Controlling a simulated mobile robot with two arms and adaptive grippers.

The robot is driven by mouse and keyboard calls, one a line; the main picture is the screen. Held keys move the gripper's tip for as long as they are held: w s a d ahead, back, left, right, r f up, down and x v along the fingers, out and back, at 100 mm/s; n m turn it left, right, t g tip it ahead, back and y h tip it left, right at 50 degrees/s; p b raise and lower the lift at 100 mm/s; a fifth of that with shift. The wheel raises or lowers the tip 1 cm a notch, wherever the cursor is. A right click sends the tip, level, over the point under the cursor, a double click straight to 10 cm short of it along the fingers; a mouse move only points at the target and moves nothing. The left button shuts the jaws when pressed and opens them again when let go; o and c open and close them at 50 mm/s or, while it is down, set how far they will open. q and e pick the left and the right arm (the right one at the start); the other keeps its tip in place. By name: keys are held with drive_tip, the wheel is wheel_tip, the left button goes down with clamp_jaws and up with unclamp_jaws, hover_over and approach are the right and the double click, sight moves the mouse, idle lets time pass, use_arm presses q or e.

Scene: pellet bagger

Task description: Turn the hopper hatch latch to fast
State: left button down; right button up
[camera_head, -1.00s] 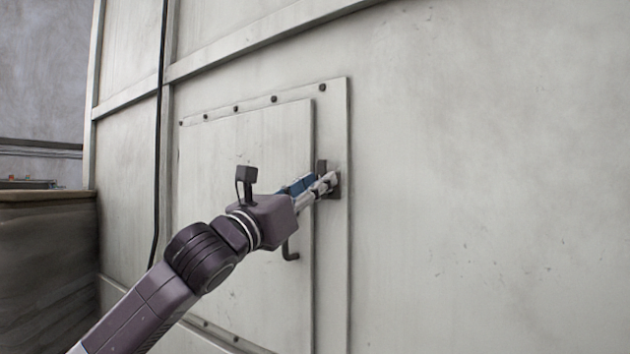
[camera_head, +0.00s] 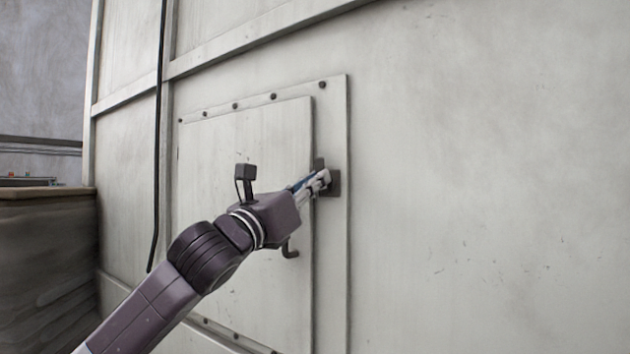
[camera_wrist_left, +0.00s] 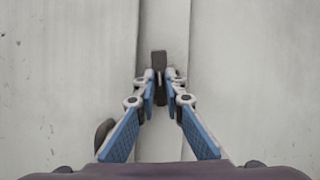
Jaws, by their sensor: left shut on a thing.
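The hopper hatch (camera_head: 250,150) is a pale grey panel set in a bolted frame on the big grey wall. Its latch (camera_head: 333,182) is a small dark piece at the hatch's right edge, partly hidden by my fingers. My left gripper (camera_head: 322,181) reaches in from the lower left and is shut on the latch. In the left wrist view the fingertips (camera_wrist_left: 160,78) close on both sides of the dark latch (camera_wrist_left: 159,60), whose top end stands out above them. The latch's exact angle is hard to tell. My right gripper is not in view.
A black cable (camera_head: 157,150) hangs down the wall to the left. A brown-topped cabinet (camera_head: 45,250) stands at the far left. The wall right of the hatch is clear.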

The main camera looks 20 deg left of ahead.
use_arm(q)
drive_tip(key=shift+w+a+f+n+g+y+p, duration=0.1)
drive_tip(key=shift+n+g+y+p, duration=0.45)
drive_tip(key=shift+n+y+p, duration=1.95)
drive_tip(key=shift+s+a+f+n+g+y+p, duration=0.15)
drive_tip(key=shift+n+g+p, duration=0.65)
drive_tip(key=shift+n, duration=3.65)
drive_tip(key=shift+w+d+n+g+y+p, duration=0.15)
drive_tip(key=shift+n+g+y+p, duration=0.2)
drive_tip(key=shift+n+y+p, duration=2.2)
drive_tip(key=shift+a+f+n+h+b, duration=0.1)
drive_tip(key=shift+n+h+b, duration=0.5)
drive_tip(key=shift+n+h, duration=0.5)
drive_tip(key=c, duration=2)
unclamp_jaws()
drive_tip(key=s, duration=1.2)
drive_tip(key=shift+d, duration=0.25)
